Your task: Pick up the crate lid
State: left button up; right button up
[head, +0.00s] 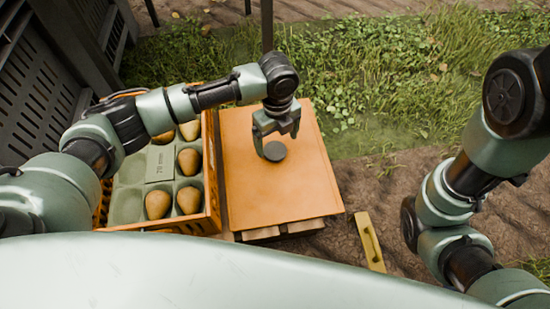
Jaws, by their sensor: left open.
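The crate lid appears to be the flat orange board (240,190) in the middle of the head view. It lies level, with pale wooden pieces showing under its near edge. A dark grey round disc (275,152), like a knob, is on its upper part. My left gripper (276,138) is open and points down over the disc, with its fingers at the disc's far side. I cannot tell whether they touch it. My right arm shows at the right, but its gripper is out of view.
An orange crate (212,212) with a green tray and several brown pears stands left of the board, partly hidden by my left arm. A yellow bar-like object (369,242) lies on the soil at right. Dark slatted crates (40,95) stand at far left. Grass lies beyond.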

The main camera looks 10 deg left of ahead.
aim_at(275, 150)
pick_arm(q)
jog(key=f, duration=0.1)
jog(key=f+b, duration=0.2)
jog(key=shift+a+f, duration=0.15)
jog(key=shift+a, duration=0.1)
jog(key=shift+f+b, duration=0.4)
jog(key=shift+b, duration=0.15)
jog(key=shift+r, duration=0.1)
jog(key=c, duration=1.8)
jog(key=shift+r, duration=0.1)
